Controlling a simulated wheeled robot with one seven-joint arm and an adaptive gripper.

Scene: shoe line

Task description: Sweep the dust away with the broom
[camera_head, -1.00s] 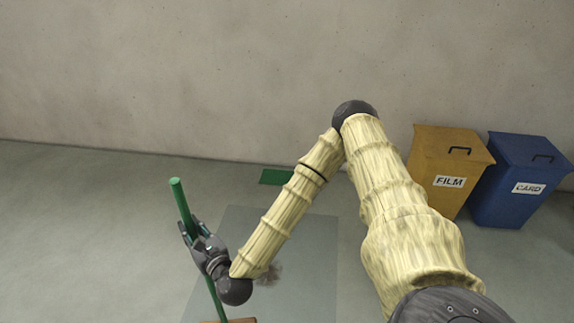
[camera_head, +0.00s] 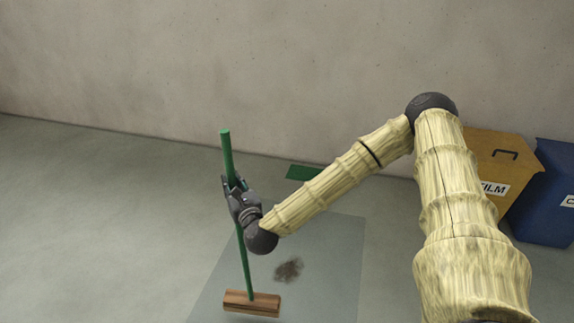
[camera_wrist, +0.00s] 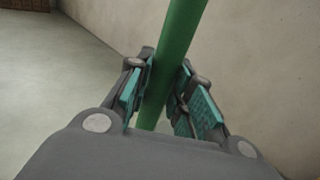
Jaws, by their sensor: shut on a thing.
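My gripper (camera_head: 234,186) is shut around the green handle of the broom (camera_head: 246,268), high up near its top end. The broom stands nearly upright, its top leaning a little left, and its wooden head (camera_head: 251,303) is low over the pale floor patch; I cannot tell whether it touches. In the wrist view the green handle (camera_wrist: 172,60) runs between the two teal-padded fingers (camera_wrist: 166,95). A dark smudge of dust (camera_head: 289,270) lies on the patch, right of the handle and beyond the broom head, apart from it.
The pale rectangular floor patch (camera_head: 335,270) lies under the dust. A green flat piece (camera_head: 303,173) lies near the wall, partly behind my arm. An orange FILM bin (camera_head: 505,160) and a blue bin (camera_head: 548,200) stand at the right. Floor at the left is clear.

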